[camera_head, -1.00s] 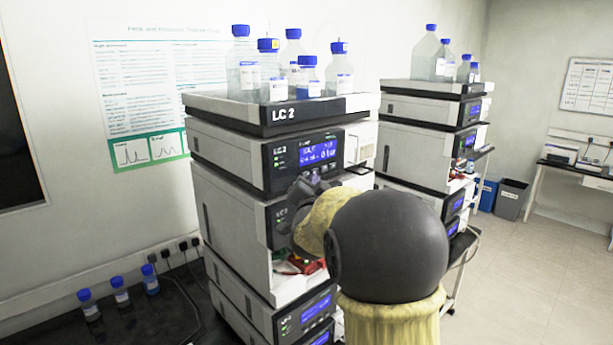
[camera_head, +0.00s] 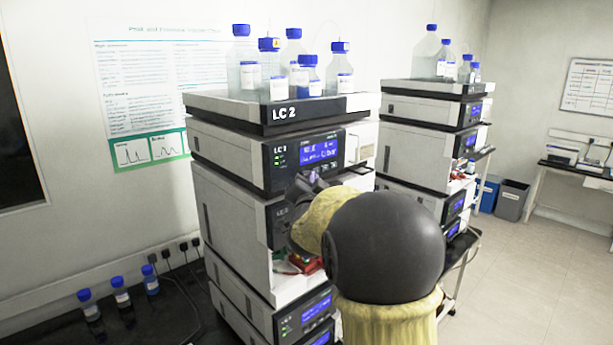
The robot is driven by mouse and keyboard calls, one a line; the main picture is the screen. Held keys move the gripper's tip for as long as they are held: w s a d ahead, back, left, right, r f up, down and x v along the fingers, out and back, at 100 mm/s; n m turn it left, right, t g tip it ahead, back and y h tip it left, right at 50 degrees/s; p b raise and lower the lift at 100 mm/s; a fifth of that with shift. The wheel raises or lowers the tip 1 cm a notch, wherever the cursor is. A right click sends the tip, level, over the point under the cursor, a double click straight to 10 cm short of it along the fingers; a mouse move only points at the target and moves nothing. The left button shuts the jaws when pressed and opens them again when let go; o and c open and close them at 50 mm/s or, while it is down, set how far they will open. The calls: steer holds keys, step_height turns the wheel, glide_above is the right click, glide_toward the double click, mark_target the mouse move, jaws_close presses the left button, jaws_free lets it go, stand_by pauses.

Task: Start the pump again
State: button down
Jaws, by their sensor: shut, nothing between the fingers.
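The LC 2 stack (camera_head: 225,154) stands in the middle, with a tray marked "LC 2" (camera_head: 290,115) on top. The module just under the tray has a lit blue display (camera_head: 318,152) and small green lights to its left. The display text is too blurred to read surely. My gripper (camera_head: 309,181), small and dark grey, is shut and empty at the front of the stack, just below this display. My yellow and dark arm hides part of the front. I cannot tell whether the fingertips touch the panel.
Several blue-capped bottles (camera_head: 247,75) stand in the top tray. A second similar stack (camera_head: 405,150) stands behind to the right. Small bottles (camera_head: 122,299) stand on the dark bench at left. Bins (camera_head: 511,200) stand at the back; the floor at right is clear.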

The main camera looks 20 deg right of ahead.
steer(key=shift+w+a, duration=0.15)
steer(key=shift+w, duration=0.3)
stand_by(0.6)
steer(key=shift+s+d+b, duration=0.3)
steer(key=shift+s+b, duration=0.5)
steer(key=shift+b, duration=0.1)
steer(key=s+b, duration=0.1)
steer(key=s+d+b, duration=0.1)
steer(key=s, duration=0.1)
steer(key=s+b, duration=0.1)
steer(key=shift+s+d+b, duration=0.35)
steer(key=shift+b, duration=0.05)
stand_by(0.8)
